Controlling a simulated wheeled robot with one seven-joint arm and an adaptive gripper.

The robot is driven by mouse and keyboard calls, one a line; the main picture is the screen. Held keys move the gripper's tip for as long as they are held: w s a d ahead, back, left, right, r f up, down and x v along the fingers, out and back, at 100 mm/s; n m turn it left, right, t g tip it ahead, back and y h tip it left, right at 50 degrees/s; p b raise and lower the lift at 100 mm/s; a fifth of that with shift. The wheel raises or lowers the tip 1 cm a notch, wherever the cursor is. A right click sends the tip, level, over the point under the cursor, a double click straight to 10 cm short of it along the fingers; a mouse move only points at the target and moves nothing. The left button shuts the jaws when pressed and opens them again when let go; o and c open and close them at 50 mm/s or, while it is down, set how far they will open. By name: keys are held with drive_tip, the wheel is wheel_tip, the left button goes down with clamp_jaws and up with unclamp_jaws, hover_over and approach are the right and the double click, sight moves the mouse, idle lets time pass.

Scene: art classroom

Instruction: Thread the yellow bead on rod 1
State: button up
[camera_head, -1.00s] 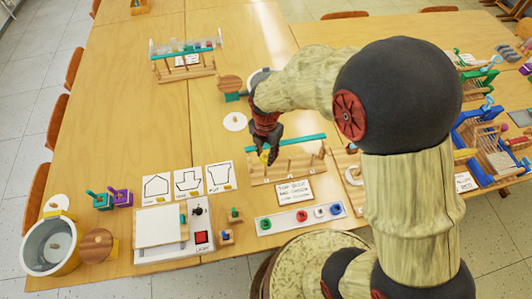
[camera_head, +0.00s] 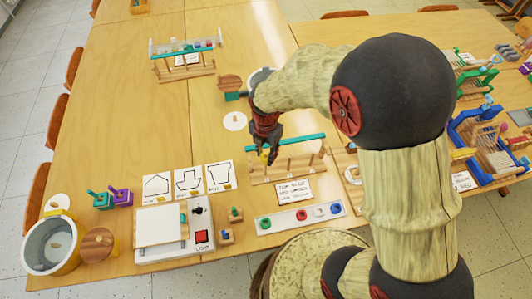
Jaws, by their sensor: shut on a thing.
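My gripper (camera_head: 267,154) points down over the left end of the wooden rod rack (camera_head: 285,175), which has a teal bar along its back and several upright rods. My gripper is shut on the yellow bead (camera_head: 264,158), of which only a small patch shows between the fingers. The bead is at the rack's leftmost rod; whether it is around the rod or above it I cannot tell. A written card (camera_head: 294,191) lies in front of the rack.
Drawing cards (camera_head: 188,182) and a white box with a red button (camera_head: 172,233) stand left of the rack. A metal pot (camera_head: 50,246) is at the far left. Another rack (camera_head: 184,67) stands at the back. The left middle of the table is clear.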

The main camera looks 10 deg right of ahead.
drive_tip(key=shift+f, duration=0.65)
idle(1.3)
drive_tip(key=shift+f, duration=0.3)
drive_tip(key=shift+f, duration=0.5)
idle(1.3)
idle(0.4)
drive_tip(key=o, duration=0.8)
drive_tip(key=shift+o, duration=0.2)
wheel_tip(320, 180, up, 12)
idle(0.9)
